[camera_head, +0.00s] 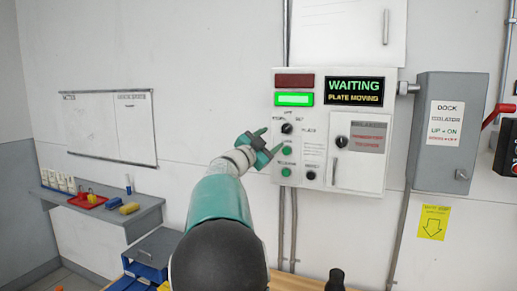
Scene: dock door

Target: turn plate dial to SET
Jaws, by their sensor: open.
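The control panel (317,112) is a pale box on the wall. A black dial (287,128) sits at its upper left, with small labels around it; one at its right looks like SET. The dial's exact pointing is too small to tell. The screen (354,91) reads WAITING in green and PLATE MOVING in yellow. The green lamp (294,99) is lit and the red lamp (294,80) above is dark. My gripper (270,141) is open and empty in front of the panel's left edge, just left of and below the dial. Contact with the dial is not visible.
Green buttons (286,172) and a small black knob (311,175) lie lower on the panel. A panel door (358,172) with another knob is at right. A grey isolator box (449,140) with a red lever (498,114) stands further right. A shelf (135,213) is left.

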